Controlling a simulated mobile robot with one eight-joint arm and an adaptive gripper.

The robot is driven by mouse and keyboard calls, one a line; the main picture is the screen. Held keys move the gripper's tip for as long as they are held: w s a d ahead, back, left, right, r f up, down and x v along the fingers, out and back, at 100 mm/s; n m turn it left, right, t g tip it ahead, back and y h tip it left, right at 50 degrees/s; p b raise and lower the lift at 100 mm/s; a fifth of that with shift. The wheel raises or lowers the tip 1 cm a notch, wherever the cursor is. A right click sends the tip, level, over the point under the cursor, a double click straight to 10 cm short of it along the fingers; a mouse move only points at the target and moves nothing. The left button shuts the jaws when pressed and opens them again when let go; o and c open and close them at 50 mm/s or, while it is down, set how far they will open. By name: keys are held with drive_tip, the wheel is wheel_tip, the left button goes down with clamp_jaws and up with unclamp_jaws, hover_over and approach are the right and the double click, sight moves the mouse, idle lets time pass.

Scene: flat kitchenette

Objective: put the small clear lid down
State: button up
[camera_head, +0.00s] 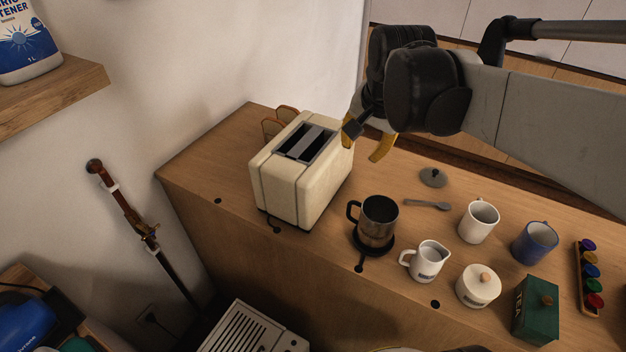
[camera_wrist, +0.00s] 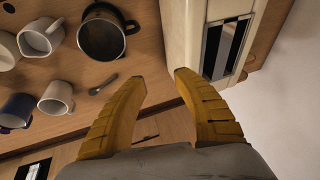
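A small round greyish lid with a dark knob (camera_head: 433,177) lies on the wooden counter, behind the spoon. It looks see-through, though it is small in the head view. My gripper (camera_head: 364,150) hangs to the left of the lid, above the counter by the toaster's back right corner. Its yellow fingers are apart in the wrist view (camera_wrist: 162,77), with nothing seen between them. I cannot make out the lid in the wrist view; a finger may hide it.
A cream toaster (camera_head: 303,170) stands close to my gripper. A dark metal mug (camera_head: 378,222), a spoon (camera_head: 428,205), a white mug (camera_head: 478,222), a blue mug (camera_head: 535,243), a creamer (camera_head: 427,262), a sugar pot (camera_head: 478,287) and a green tea box (camera_head: 536,312) crowd the counter's right part.

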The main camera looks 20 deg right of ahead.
drive_tip(key=s+a+f+n+t+y, duration=0.1)
drive_tip(key=s+a+f+n, duration=0.3)
drive_tip(key=s+a+n, duration=0.5)
drive_tip(key=shift+s+a+f+n+t, duration=0.15)
drive_tip(key=shift+s+a+n+t, duration=0.35)
drive_tip(key=shift+a+t, duration=0.55)
drive_tip(key=shift+w+a+f, duration=0.1)
drive_tip(key=shift+w+a, duration=0.05)
drive_tip(key=shift+w, duration=0.05)
